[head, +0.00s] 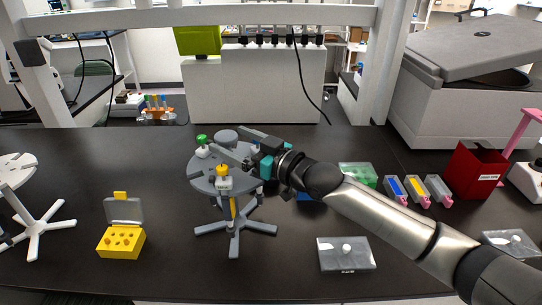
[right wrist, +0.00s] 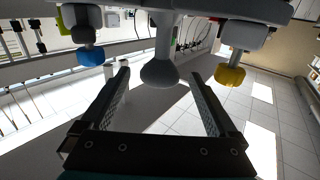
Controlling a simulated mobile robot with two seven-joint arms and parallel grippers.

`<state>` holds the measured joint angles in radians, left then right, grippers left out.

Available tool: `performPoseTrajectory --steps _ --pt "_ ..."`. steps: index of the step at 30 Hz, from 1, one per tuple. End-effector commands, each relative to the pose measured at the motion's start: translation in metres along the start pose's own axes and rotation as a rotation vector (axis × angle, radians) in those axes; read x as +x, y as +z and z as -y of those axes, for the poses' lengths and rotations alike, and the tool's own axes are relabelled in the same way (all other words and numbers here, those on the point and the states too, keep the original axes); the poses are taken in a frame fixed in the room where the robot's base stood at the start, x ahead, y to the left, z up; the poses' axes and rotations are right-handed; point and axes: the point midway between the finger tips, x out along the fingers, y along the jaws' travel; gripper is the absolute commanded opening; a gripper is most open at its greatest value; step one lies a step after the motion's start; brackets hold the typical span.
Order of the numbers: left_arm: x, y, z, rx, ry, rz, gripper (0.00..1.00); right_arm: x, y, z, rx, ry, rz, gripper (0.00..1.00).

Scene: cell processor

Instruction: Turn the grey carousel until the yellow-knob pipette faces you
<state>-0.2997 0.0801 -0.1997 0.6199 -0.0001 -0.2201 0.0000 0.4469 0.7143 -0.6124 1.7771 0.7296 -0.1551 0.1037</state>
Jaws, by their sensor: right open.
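The grey carousel (head: 201,181) stands on the dark bench on a star-shaped foot. The yellow-knob pipette (head: 222,170) is at the near rim of its disc, on the side toward me; it also shows at the right in the right wrist view (right wrist: 230,76). A green-knob pipette (head: 202,140) is at the far left rim. A blue knob (right wrist: 91,57) shows at the left in the right wrist view. My right gripper (head: 228,143) is open over the disc's far part, with a grey rounded knob (right wrist: 159,73) between its fingertips; contact is unclear. My left gripper is out of view.
A yellow tube box (head: 120,243) stands left of the carousel, and a white stand (head: 38,228) further left. A clear-lidded tray (head: 346,257) lies at front right. A green box (head: 358,175), small bins and a red box (head: 475,170) stand right, beyond my right arm.

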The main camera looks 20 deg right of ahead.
Motion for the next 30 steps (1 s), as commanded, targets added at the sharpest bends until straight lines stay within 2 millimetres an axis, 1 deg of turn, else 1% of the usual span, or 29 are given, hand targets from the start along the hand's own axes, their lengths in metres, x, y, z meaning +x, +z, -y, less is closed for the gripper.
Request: performPoseTrajectory --steps 1,3,9,15,21,24,30 --pt "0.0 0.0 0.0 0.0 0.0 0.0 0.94 -0.01 0.002 -0.001 -0.001 0.002 0.004 0.94" --pt "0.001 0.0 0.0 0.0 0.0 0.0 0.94 -0.022 0.002 -0.001 -0.002 0.001 0.004 0.94" --pt "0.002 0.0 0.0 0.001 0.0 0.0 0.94 -0.054 0.002 0.001 -0.002 -0.001 0.004 0.94" --pt "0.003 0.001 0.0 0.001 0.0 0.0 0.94 -0.082 0.002 0.0 -0.001 0.001 0.004 0.94" --pt "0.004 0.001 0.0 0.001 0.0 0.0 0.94 -0.105 0.002 0.0 -0.001 0.0 0.004 0.94" --pt "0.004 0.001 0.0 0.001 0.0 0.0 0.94 -0.113 0.001 0.0 0.0 0.001 0.002 0.94" --pt "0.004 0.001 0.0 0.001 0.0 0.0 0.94 -0.123 0.0 0.0 -0.001 0.001 0.001 0.94"
